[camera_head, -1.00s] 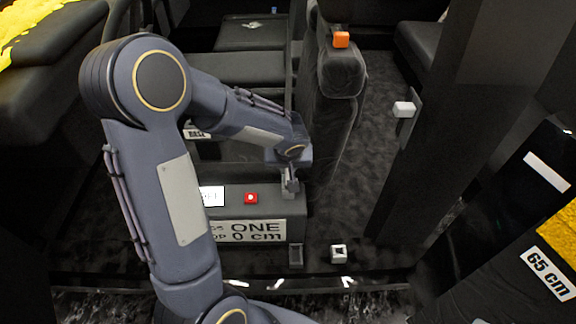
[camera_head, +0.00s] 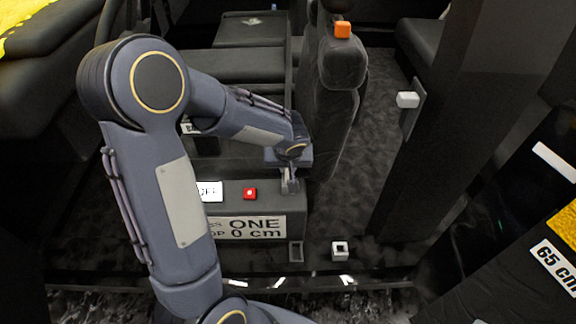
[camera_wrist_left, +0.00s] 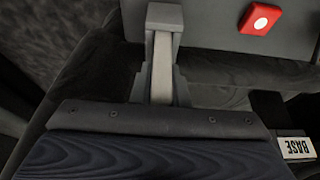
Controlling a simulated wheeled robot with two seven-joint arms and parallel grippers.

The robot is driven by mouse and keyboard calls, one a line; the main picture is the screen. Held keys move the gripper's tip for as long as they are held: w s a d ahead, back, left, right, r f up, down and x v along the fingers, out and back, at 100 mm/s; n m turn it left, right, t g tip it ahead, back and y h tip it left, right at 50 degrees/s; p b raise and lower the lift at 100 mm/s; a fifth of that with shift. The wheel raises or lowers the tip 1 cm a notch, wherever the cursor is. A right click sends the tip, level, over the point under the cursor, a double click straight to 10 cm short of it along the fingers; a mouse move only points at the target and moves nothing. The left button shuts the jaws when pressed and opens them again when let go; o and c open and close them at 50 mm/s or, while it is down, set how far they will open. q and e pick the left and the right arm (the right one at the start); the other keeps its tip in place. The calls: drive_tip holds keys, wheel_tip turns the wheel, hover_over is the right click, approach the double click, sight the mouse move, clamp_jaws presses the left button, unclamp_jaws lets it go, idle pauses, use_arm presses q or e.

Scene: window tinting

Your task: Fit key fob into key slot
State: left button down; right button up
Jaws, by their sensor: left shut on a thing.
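My left gripper (camera_head: 290,182) is at the right end of the dark grey box with the red button (camera_head: 250,194). In the left wrist view the left gripper (camera_wrist_left: 160,92) is shut on a pale grey bar (camera_wrist_left: 162,66), which I take to be the key fob. The bar's far end meets a grey block (camera_wrist_left: 163,18) beside the box; I cannot tell whether this is the key slot or how far the bar sits in it. In the head view the fob is too small to make out clearly. My right gripper is not in view.
A white cube with a dark square opening (camera_head: 340,250) and a dark grey socket (camera_head: 296,252) are near the front sill. A seat with an orange block (camera_head: 342,30) stands behind. A dark pillar with a white knob (camera_head: 408,100) is at right.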

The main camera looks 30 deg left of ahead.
use_arm(q)
drive_tip(key=shift+f+b, duration=0.4)
drive_tip(key=shift+f, duration=0.05)
drive_tip(key=c, duration=1.3)
unclamp_jaws()
drive_tip(key=shift+r, duration=0.15)
drive_tip(key=p+v, duration=0.2)
drive_tip(key=v, duration=0.5)
drive_tip(key=shift+s+d+r, duration=0.1)
drive_tip(key=shift+s+r, duration=0.05)
drive_tip(key=shift+r, duration=0.1)
drive_tip(key=shift+d, duration=0.1)
